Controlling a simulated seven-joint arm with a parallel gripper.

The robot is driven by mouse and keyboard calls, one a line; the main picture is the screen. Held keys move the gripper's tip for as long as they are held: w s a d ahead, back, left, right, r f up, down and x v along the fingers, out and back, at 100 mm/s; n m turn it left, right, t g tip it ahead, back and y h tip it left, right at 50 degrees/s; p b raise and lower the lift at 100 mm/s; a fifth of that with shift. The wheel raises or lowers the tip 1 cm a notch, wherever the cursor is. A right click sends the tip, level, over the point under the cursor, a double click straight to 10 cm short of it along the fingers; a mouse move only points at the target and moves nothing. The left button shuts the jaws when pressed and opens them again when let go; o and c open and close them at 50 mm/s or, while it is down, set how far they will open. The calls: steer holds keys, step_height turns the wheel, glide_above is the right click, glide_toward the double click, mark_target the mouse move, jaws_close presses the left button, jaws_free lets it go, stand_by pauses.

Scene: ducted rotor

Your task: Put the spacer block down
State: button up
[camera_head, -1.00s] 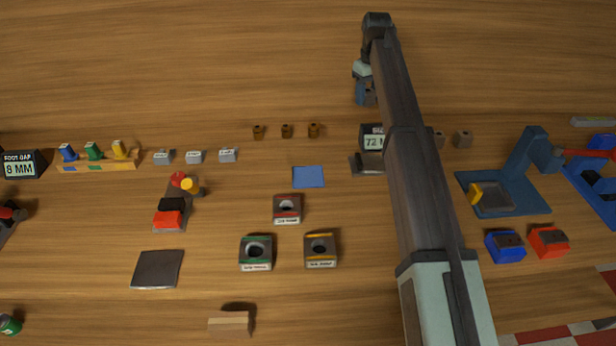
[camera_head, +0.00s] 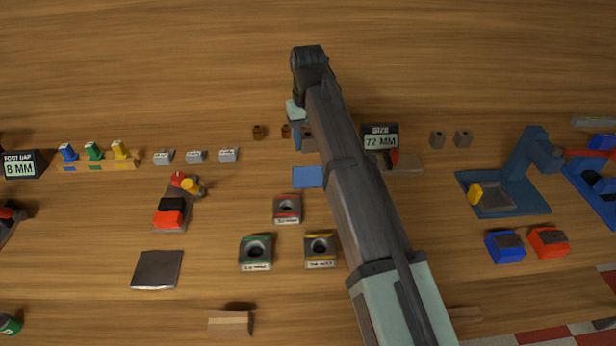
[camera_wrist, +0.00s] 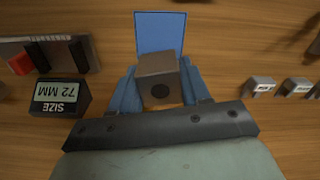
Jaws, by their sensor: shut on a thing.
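My gripper (camera_wrist: 160,92) is shut on the spacer block (camera_wrist: 158,64), a grey-brown block with a dark round spot on its near face. Blue fingers hold it on both sides. In the wrist view the blue square pad (camera_wrist: 160,32) lies just beyond the block, and the block overlaps its lower edge in the picture. In the head view the blue pad (camera_head: 308,177) lies on the table just below my gripper (camera_head: 302,140), and my arm hides most of the block. I cannot tell how high the block is above the table.
A display reading 72 MM (camera_head: 380,137) stands right of the pad. Three small grey blocks (camera_head: 195,157) stand to the left. Three square blocks with round holes, one red-banded (camera_head: 287,209), stand below the pad. Brown pegs (camera_head: 258,132) are above it.

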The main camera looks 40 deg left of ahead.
mark_target(308, 177)
steer(key=shift+f+m, duration=0.1)
steer(key=shift+m, duration=1.1)
steer(key=shift+f, duration=4.9)
steer(key=shift+f, duration=0.1)
steer(key=o, duration=1.2)
step_height(308, 177, up, 12)
steer(key=shift+r, duration=0.15)
